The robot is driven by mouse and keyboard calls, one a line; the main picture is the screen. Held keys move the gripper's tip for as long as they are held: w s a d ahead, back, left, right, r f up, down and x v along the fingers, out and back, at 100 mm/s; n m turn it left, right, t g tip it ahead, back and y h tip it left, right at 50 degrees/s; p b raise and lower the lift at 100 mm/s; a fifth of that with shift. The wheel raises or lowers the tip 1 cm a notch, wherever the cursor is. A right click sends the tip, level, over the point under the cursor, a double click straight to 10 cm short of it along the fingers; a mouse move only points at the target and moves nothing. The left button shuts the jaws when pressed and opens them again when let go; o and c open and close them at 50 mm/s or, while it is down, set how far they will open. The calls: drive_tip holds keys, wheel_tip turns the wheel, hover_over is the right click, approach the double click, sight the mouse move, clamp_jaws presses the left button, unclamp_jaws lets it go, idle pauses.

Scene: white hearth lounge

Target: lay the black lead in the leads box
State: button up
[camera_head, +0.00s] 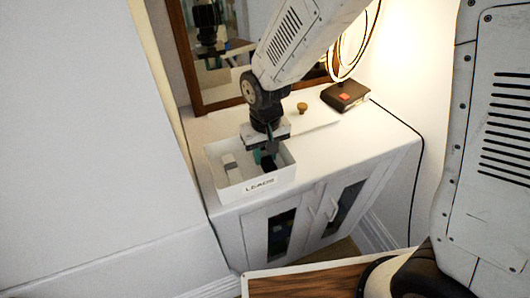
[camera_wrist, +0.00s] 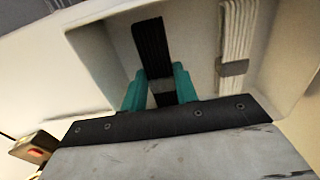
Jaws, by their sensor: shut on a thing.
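The white leads box (camera_head: 228,188), labelled LEADS, stands on the white cabinet top at its left end. My gripper (camera_head: 265,155) is over the box, with its fingers down inside the rim. In the wrist view, the teal fingers of my gripper (camera_wrist: 160,90) are shut on the bundled black lead (camera_wrist: 150,45), at its grey band. The black lead also shows as a dark patch inside the box in the head view (camera_head: 268,164). Whether it touches the box floor I cannot tell. A white bundled lead (camera_wrist: 236,40) lies in the box beside the black one.
A dark device with an orange patch (camera_head: 345,95) sits at the back right of the cabinet top (camera_head: 345,135). A small brown knob-like object (camera_head: 302,108) is behind the box. A framed mirror (camera_head: 215,75) stands at the back.

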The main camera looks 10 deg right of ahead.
sight(265, 157)
drive_tip(key=shift+f, duration=0.3)
drive_tip(key=o, duration=1)
wheel_tip(265, 157, up, 12)
drive_tip(key=s+d+r+m, duration=0.1)
drive_tip(key=s+d+r, duration=0.25)
drive_tip(key=d, duration=0.25)
drive_tip(key=s+d+r, duration=0.3)
drive_tip(key=d+r, duration=0.2)
drive_tip(key=d, duration=0.1)
drive_tip(key=s+d+r, duration=0.1)
drive_tip(key=s+d, duration=0.2)
drive_tip(key=s, duration=0.1)
drive_tip(key=s+d+m, duration=0.1)
drive_tip(key=s+d, duration=0.2)
drive_tip(key=s, duration=0.1)
drive_tip(key=s+d+r+m+t, duration=0.1)
drive_tip(key=s+d, duration=0.1)
drive_tip(key=s, duration=0.3)
drive_tip(key=shift+d+r, duration=0.3)
drive_tip(key=shift+d, duration=0.1)
